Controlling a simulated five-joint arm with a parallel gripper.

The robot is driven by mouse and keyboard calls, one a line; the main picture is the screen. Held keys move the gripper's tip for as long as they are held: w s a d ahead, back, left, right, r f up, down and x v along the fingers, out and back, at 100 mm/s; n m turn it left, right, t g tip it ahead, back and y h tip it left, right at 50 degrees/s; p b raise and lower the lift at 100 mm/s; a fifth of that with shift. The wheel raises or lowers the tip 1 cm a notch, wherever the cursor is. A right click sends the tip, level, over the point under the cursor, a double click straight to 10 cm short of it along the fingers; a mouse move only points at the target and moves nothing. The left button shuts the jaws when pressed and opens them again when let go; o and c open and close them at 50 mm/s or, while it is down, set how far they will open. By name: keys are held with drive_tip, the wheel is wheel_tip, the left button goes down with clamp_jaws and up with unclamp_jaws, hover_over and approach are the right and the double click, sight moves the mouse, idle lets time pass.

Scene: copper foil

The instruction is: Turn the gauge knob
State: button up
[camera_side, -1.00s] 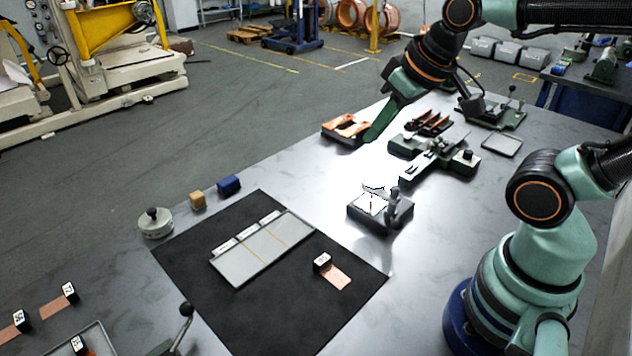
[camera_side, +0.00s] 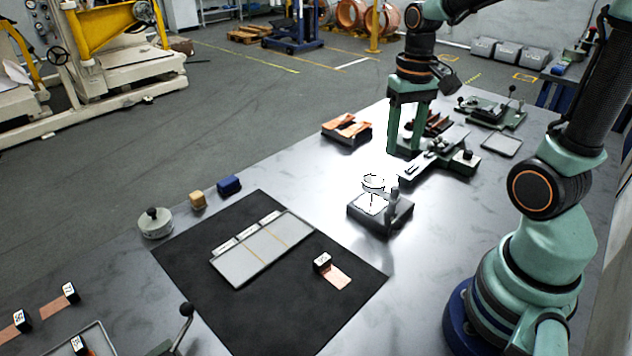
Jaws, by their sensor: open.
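The gauge (camera_side: 379,215) is a small dark block with a bright, washed-out dial at its top and a grey upright part at its right side. The knob is too small and glare-washed to make out clearly. My gripper (camera_side: 404,146) points straight down behind the gauge, apart from it and higher in the picture. Its two green fingers are spread and nothing shows between them. Whether the fingertips touch the green fixture behind them cannot be told.
The black mat (camera_side: 190,262) holds a grey plate (camera_side: 262,250) and a tagged copper strip (camera_side: 337,278). The table left of the gauge is clear.

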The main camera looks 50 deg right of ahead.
sight(395, 187)
wheel_tip(395, 187, down, 11)
drive_tip(key=shift+r, duration=0.1)
idle(0.3)
clamp_jaws()
